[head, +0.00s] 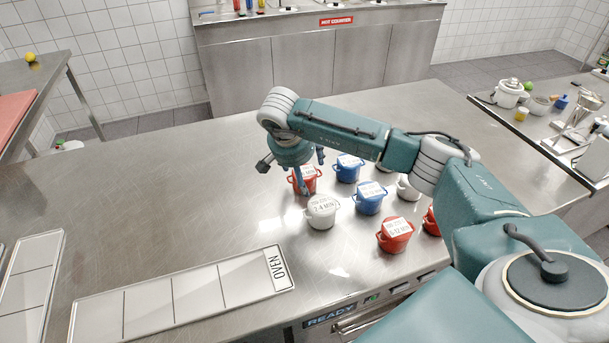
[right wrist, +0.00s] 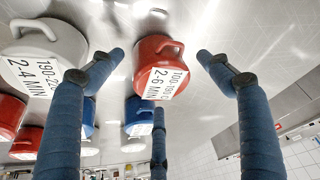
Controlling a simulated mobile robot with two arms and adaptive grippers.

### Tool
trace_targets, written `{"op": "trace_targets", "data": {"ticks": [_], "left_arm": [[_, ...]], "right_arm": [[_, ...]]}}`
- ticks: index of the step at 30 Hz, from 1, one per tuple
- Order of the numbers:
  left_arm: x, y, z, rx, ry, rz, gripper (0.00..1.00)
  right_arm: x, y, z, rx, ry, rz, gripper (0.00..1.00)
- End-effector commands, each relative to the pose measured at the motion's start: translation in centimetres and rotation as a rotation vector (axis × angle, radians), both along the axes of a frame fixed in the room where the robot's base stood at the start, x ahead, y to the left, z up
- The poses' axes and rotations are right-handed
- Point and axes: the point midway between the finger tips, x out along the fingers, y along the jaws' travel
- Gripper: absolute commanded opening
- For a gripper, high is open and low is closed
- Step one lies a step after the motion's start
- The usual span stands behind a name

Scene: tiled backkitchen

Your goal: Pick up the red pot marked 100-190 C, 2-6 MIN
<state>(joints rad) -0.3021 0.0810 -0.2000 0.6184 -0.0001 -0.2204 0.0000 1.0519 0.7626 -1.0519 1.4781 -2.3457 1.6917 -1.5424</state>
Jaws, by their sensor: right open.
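The red pot (head: 311,186) with a white label stands upright on the steel table, partly hidden by my right gripper (head: 296,170). In the right wrist view the red pot (right wrist: 154,52) shows its handle and a label reading 100-190 and 2-6 MIN. My right gripper (right wrist: 161,58) is open, with a blue finger on each side of the pot and a third finger below it in the picture. Gaps show between the side fingers and the pot. The left gripper is not in view.
A white pot (head: 321,215) marked 2-4 MIN stands close in front of the red pot. Blue pots (head: 347,171) (head: 369,203), white pots and other red pots (head: 394,238) stand to the right. An OVEN-labelled tiled panel (head: 180,297) lies front left.

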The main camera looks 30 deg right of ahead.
Motion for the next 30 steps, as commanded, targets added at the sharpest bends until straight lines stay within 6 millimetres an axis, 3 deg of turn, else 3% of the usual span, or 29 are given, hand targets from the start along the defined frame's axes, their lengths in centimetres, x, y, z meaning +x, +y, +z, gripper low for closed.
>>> {"op": "trace_targets", "data": {"ticks": [6, 12, 13, 21, 30], "left_arm": [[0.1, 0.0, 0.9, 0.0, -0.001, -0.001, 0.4], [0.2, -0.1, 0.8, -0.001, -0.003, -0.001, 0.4], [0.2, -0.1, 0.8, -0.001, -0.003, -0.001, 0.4], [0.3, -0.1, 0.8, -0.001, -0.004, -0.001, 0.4], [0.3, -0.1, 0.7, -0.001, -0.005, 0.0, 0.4]], "right_arm": [[0.5, -0.7, -1.9, 0.001, -0.001, -0.001, 0.78], [0.5, -0.7, -2.0, 0.001, -0.002, 0.001, 0.78], [0.5, -0.7, -2.0, 0.001, -0.002, 0.001, 0.76], [0.5, -0.7, -1.9, 0.001, -0.003, 0.0, 0.25], [0.6, -0.7, -1.7, 0.001, -0.003, 0.0, 0.25]]}}
